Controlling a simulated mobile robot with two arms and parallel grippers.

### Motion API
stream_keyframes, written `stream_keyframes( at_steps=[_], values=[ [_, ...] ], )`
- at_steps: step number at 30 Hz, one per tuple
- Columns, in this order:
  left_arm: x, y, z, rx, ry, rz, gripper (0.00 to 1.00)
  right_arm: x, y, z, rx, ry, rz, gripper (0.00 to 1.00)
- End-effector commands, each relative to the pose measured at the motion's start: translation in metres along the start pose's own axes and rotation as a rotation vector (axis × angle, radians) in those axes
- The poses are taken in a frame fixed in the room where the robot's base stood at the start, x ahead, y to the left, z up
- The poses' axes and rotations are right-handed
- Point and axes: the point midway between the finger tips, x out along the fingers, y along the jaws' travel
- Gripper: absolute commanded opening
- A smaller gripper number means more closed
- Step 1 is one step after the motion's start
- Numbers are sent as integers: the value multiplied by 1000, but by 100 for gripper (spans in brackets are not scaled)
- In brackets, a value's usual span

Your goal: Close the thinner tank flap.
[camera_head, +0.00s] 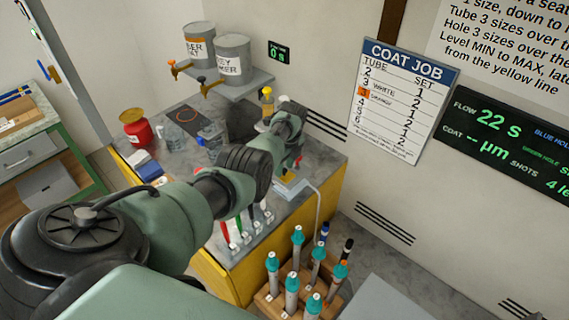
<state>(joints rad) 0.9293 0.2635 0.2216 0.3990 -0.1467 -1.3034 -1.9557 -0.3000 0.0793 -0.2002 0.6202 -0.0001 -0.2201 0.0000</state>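A red can (137,131) with a yellowish top (131,115) stands at the bench's far left corner. No label is readable on it, and I cannot tell whether it is the thinner tank or whether that top is a flap. My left arm reaches across the bench from the lower left. My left gripper (297,150) is over the bench's right part, well to the right of the red can. Its fingers are small and partly hidden by my own wrist, so their opening does not show. My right gripper is out of view.
Two grey paint drums with taps (199,43) (233,58) stand on a wall shelf (262,78). A yellow-topped bottle (267,97) is behind my wrist. Brushes (247,222) stand at the bench front. A wooden rack (270,303) of teal-capped rods is before the bench.

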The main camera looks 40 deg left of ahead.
Motion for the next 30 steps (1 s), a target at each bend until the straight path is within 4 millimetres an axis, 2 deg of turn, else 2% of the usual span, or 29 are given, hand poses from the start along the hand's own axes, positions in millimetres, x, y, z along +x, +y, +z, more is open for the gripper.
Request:
stream_keyframes(
  at_steps=[6, 11, 21, 30],
  values=[
    [-7, 0, 0, 0, -1, 0, 41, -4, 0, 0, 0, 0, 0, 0],
    [-31, 0, 1, 1, -2, -2, 41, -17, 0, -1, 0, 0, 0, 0],
    [-72, 0, 1, 0, -1, -1, 41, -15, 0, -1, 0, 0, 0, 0],
    [-77, 0, 0, 0, 0, 1, 41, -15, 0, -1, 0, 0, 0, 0]
  ],
)
